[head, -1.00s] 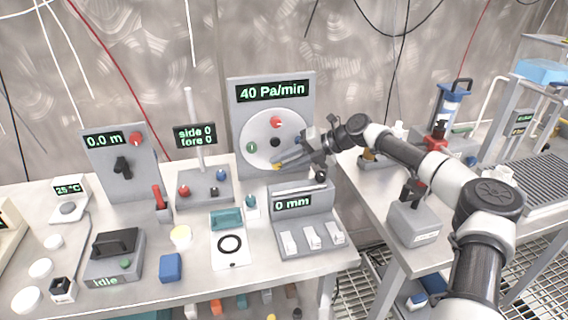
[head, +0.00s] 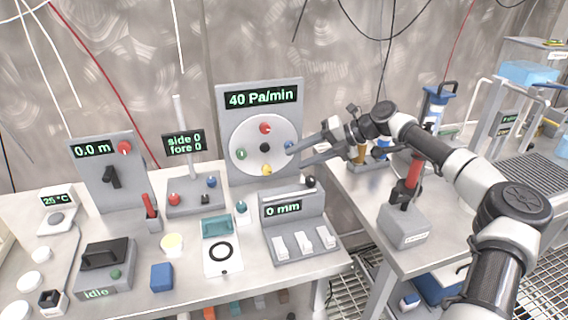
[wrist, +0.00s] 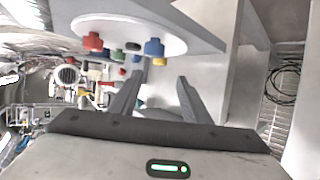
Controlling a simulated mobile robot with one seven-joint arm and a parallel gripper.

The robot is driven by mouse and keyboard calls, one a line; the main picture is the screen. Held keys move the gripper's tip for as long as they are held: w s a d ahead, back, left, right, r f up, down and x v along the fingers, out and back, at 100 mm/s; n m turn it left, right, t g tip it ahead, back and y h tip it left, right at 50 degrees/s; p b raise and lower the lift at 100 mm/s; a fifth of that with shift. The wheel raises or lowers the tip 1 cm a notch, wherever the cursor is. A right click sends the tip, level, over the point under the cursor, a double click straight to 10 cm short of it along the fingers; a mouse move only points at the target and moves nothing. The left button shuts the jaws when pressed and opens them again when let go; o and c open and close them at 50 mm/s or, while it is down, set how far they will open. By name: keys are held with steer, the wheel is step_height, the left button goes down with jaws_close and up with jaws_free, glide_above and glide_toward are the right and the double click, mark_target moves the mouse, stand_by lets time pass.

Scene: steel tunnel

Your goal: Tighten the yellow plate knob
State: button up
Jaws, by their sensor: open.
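The yellow knob (head: 267,170) sits at the bottom of a round white plate (head: 247,137) on an upright grey panel. A red knob (head: 265,128) is at the top, a green knob (head: 241,154) at the left, a blue knob (head: 289,146) at the right, and a black hub (head: 265,147) in the middle. The panel display (head: 262,97) reads "40 Pa/min". My gripper (head: 296,157) is open and empty at the plate's right edge, beside the blue and yellow knobs. In the wrist view the yellow knob (wrist: 158,61) shows beyond the spread fingers (wrist: 160,79).
A grey box (head: 300,225) reading "0 mm" with white switches stands below the plate. A post with a "side 0, fore 0" display (head: 184,142) is at the left. A red-handled device (head: 403,222) stands on the right bench, under my arm.

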steer(key=v, duration=0.7)
steer(key=n+t+h+p, duration=0.2)
steer(key=n+h+p, duration=0.1)
steer(key=h+p, duration=1)
glide_toward(266, 167)
steer(key=b+x, duration=0.2)
steer(key=x, duration=0.7)
steer(key=shift+f, duration=0.15)
steer(key=shift+c, duration=0.4)
